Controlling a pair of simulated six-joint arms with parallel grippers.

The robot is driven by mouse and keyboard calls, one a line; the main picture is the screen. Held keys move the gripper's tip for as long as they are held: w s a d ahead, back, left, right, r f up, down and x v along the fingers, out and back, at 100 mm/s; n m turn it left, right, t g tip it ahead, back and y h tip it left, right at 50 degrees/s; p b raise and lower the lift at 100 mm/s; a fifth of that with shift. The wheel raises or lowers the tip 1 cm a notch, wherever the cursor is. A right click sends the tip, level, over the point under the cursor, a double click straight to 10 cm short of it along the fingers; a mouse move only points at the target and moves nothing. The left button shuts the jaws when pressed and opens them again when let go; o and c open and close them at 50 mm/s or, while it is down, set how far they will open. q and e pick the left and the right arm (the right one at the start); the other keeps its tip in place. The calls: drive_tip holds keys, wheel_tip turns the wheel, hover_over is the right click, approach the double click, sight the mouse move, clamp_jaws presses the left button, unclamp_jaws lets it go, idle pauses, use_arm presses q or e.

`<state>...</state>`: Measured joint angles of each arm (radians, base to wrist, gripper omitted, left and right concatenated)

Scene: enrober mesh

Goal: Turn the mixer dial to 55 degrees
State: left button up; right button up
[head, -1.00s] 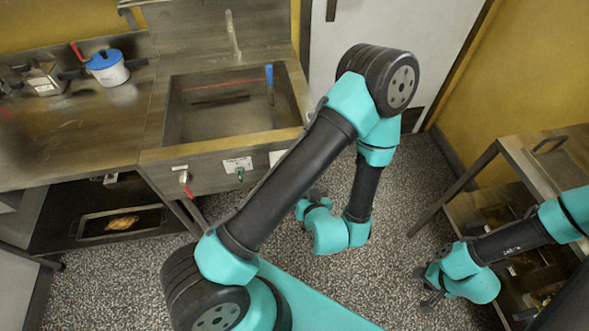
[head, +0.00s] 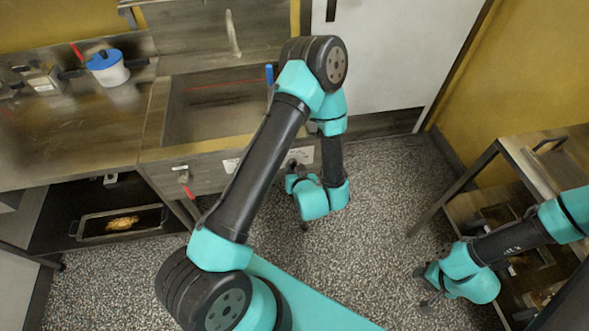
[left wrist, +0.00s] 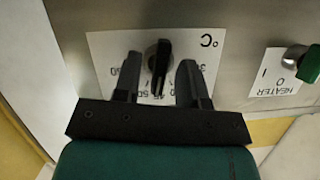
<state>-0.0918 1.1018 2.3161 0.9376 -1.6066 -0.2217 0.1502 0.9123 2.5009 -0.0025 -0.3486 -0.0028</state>
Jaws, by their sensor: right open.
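The dial (left wrist: 158,62) is a black knob on a white plate (left wrist: 108,50) marked °C with a number scale, on a metal panel in the left wrist view. Its pointer aims down in that picture, near numbers that look like 45 and 50, partly hidden. My left gripper (left wrist: 160,66) is open, one finger on each side of the knob with gaps visible; I cannot tell its depth. In the head view my left gripper (head: 294,168) is at the sink unit's front, hiding the dial. My right gripper (head: 430,289) is open and empty, far off at the right.
A green knob (left wrist: 308,62) with a HEATER label (left wrist: 277,73) is right of the dial. A red-handled valve (head: 186,178) is on the same front (head: 212,179). A white pot (head: 107,72) with a blue lid stands on the counter. A shelf unit (head: 530,160) stands right.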

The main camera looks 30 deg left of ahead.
use_arm(q)
drive_tip(key=shift+w+a, duration=0.15)
drive_tip(key=shift+a, duration=0.05)
drive_tip(key=c, duration=0.6)
idle(0.4)
drive_tip(key=m+y, duration=0.1)
drive_tip(key=m, duration=0.1)
drive_tip(key=shift+w+d+f+m+g+y, duration=0.1)
drive_tip(key=shift+m+g+y, duration=0.2)
drive_tip(key=shift+m+g, duration=0.1)
drive_tip(key=shift+m+g+y, duration=0.3)
drive_tip(key=shift+m+y, duration=0.4)
drive_tip(key=shift+m, duration=0.5)
